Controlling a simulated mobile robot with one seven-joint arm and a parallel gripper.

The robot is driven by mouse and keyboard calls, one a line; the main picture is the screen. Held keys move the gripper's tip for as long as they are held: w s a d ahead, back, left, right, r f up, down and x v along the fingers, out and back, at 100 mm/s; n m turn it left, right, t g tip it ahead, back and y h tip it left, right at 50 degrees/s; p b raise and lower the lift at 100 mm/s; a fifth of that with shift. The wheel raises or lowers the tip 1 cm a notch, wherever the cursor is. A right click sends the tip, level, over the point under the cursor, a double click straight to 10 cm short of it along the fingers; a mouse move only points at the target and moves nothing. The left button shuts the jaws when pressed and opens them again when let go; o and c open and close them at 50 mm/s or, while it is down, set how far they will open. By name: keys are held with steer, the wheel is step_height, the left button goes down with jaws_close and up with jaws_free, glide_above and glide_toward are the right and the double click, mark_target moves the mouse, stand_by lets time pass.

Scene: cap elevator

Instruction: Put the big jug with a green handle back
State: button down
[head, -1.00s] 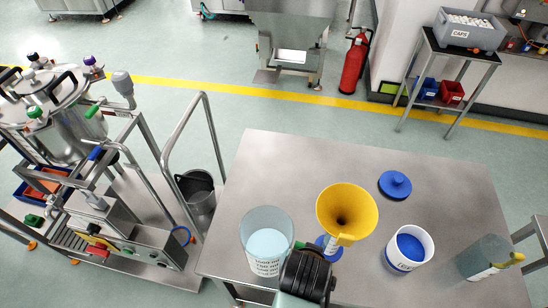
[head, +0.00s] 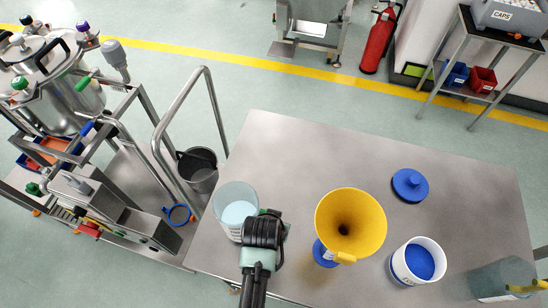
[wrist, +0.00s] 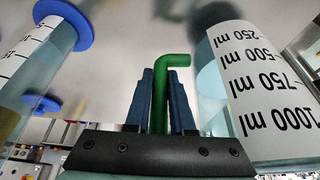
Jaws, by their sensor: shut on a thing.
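The big jug (head: 234,212) is clear, with pale liquid in it, and is near the left edge of the table. In the wrist view the jug (wrist: 265,95) fills the right side, its ml scale upside down. Its green handle (wrist: 160,95) stands between the two fingers of my gripper (wrist: 160,100), which is shut on it. In the head view my gripper (head: 263,228) is at the jug's right side and hides the handle. I cannot tell whether the jug's bottom touches the table.
On the steel table (head: 300,150) are a yellow funnel (head: 365,208) over a blue-based cylinder (head: 325,254), a blue lid (head: 410,185), a white tub (head: 405,275) and another clear jug (head: 490,280). A cart rail (head: 160,140) stands left. The table's back half is clear.

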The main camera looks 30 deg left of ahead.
steer(key=shift+w+a+f, duration=0.1)
steer(key=shift+f, duration=0.95)
steer(key=shift+f, duration=0.2)
steer(key=c, duration=0.8)
jaws_free()
steer(key=shift+o, duration=0.2)
steer(key=shift+r, duration=0.1)
steer(key=v, duration=1.2)
steer(key=shift+p, duration=0.45)
